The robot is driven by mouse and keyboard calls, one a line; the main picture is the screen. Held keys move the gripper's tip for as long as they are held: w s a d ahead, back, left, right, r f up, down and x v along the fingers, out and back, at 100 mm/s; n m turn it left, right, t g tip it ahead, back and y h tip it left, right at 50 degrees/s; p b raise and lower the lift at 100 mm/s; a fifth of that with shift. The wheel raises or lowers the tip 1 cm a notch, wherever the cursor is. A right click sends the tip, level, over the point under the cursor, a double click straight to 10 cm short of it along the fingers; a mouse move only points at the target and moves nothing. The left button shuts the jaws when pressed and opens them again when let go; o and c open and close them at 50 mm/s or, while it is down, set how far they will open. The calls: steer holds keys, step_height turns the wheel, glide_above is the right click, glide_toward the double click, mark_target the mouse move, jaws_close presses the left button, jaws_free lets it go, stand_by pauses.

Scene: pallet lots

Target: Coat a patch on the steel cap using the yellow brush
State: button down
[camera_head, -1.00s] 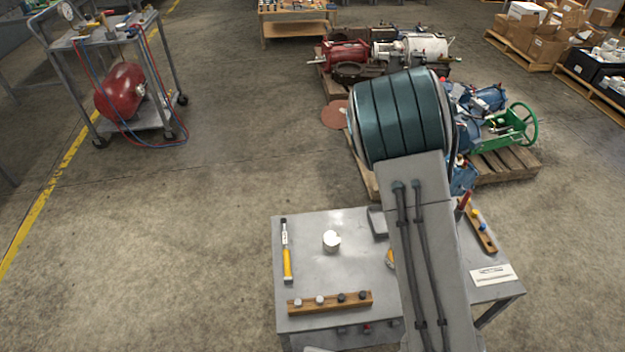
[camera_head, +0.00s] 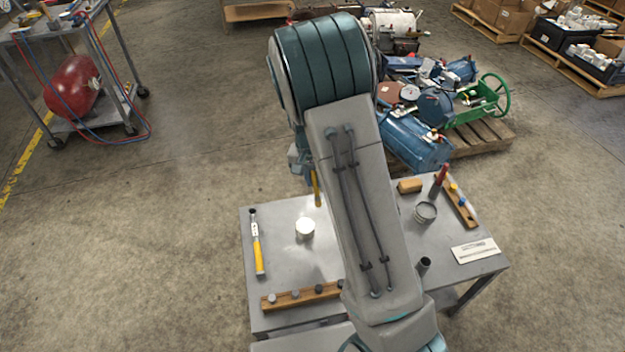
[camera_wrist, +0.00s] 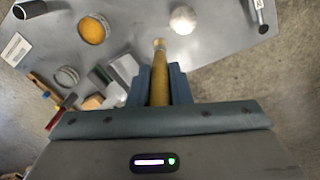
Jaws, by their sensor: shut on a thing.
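The steel cap (camera_head: 305,228) is a pale, shiny round piece on the grey table, left of my arm. It shows at the top of the wrist view (camera_wrist: 183,19). My gripper (camera_wrist: 160,80) is shut on the yellow brush (camera_wrist: 159,92), whose handle lies between the jaws with its pale end pointing up the picture, below and left of the cap. My arm hides most of the gripper there. A round pot of orange-yellow contents (camera_wrist: 93,29) stands on the table in the wrist view.
A yellow-handled tool (camera_head: 258,248) lies at the table's left. A wooden rack (camera_head: 285,299) with dark and pale knobs lies in front. A grey cup (camera_head: 425,212), wooden block (camera_head: 410,186), dark tube (camera_head: 424,265) and white card (camera_head: 475,249) are at right.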

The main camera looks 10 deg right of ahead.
steer(key=shift+m+y, duration=0.6)
steer(key=shift+m, duration=0.3)
steer(key=f+b, duration=0.1)
steer(key=w+f+b, duration=0.1)
steer(key=b, duration=0.1)
steer(key=f+b, duration=0.2)
steer(key=shift+w, duration=0.3)
steer(key=shift+d+r, duration=0.15)
steer(key=shift+d, duration=0.05)
